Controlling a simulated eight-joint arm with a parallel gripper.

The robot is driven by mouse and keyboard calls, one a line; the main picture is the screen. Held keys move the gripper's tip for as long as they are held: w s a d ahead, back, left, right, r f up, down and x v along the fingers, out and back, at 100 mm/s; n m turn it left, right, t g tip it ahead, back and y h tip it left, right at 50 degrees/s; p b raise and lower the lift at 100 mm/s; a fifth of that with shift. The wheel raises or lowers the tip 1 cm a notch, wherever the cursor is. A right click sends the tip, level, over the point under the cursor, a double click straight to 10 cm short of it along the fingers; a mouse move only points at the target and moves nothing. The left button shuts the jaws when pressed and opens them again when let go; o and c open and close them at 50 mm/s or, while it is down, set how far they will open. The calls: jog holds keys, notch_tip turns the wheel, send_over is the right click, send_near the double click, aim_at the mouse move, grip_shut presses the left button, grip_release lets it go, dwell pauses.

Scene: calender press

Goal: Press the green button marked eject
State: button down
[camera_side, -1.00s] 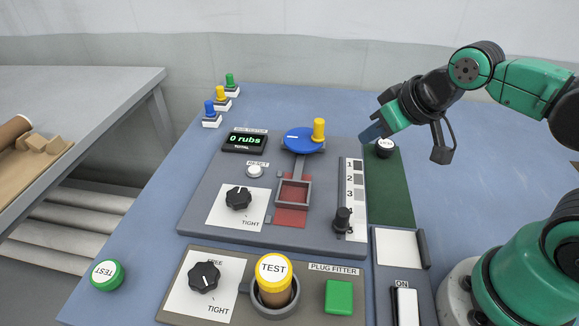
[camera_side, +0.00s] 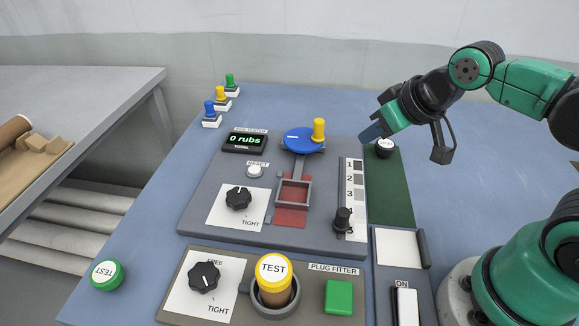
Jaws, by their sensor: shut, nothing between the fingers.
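A green square button (camera_side: 339,297) is on the front panel, just below the plug fitter label (camera_side: 334,269). I cannot read the word eject on or beside it. My gripper (camera_side: 370,134) is shut and empty at the upper right, above the back right of the console. It is well behind the green button and apart from it. Left of the button, a jar with a yellow lid marked TEST (camera_side: 273,268) stands in a grey round holder (camera_side: 276,309).
A blue disc with a yellow knob (camera_side: 319,129), black dials (camera_side: 238,198) and a slider (camera_side: 342,218) rise from the panels. A green TEST cap (camera_side: 106,274) lies at left.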

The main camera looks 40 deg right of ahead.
jog(key=s+a+f+n+g+y, duration=0.1)
jog(key=s+a+n+g+y, duration=0.35)
jog(key=a+n, duration=0.35)
jog(key=r+n+g+y, duration=0.2)
jog(key=n+g, duration=0.3)
jog(key=g, duration=0.1)
send_over(342, 293)
jog(key=shift+f+t, duration=0.2)
jog(key=shift+t, duration=0.05)
jog(key=shift+y, duration=0.25)
jog(key=shift+f, duration=4.4)
jog(key=shift+f, duration=0.2)
jog(key=shift+f, duration=0.25)
jog(key=shift+r, duration=0.2)
jog(key=shift+r, duration=0.25)
